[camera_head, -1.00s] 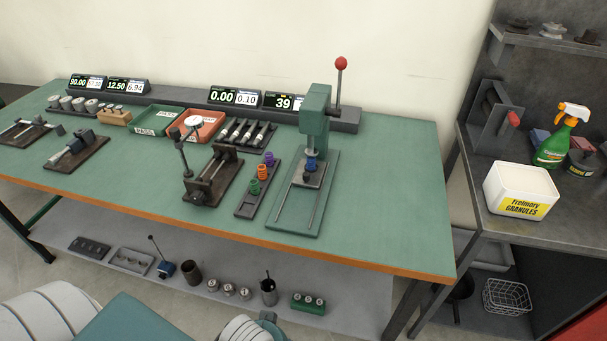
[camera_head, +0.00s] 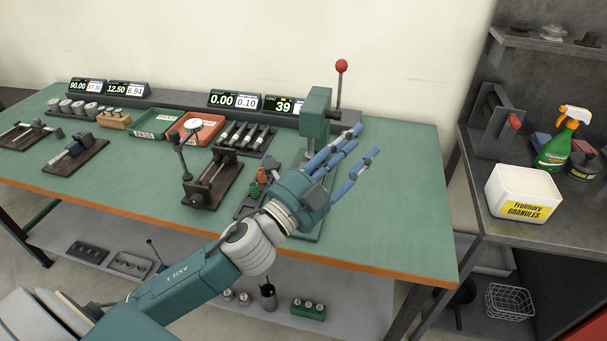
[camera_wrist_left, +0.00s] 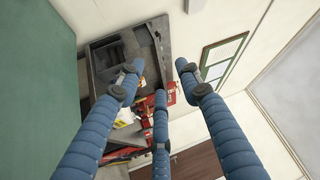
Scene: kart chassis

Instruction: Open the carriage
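The green press (camera_head: 316,115) with a red-knobbed lever (camera_head: 341,66) stands near the right end of the workbench. My left gripper (camera_head: 352,152) is over the press's base, with its blue fingers spread and pointing to the upper right. Its hand and fingers hide the rails and sliding plate of the press, so I cannot tell how that carriage stands now. In the left wrist view the fingers (camera_wrist_left: 155,85) are apart with nothing between them. I cannot tell whether any finger touches the press. My right gripper is not in view.
The green workbench (camera_head: 400,215) is clear to the right of the press. A clamp fixture (camera_head: 205,185), a holder with coloured rings (camera_head: 262,175) and red bin (camera_head: 205,127) lie left. A side bench holds a white tub (camera_head: 520,195) and spray bottle (camera_head: 553,145).

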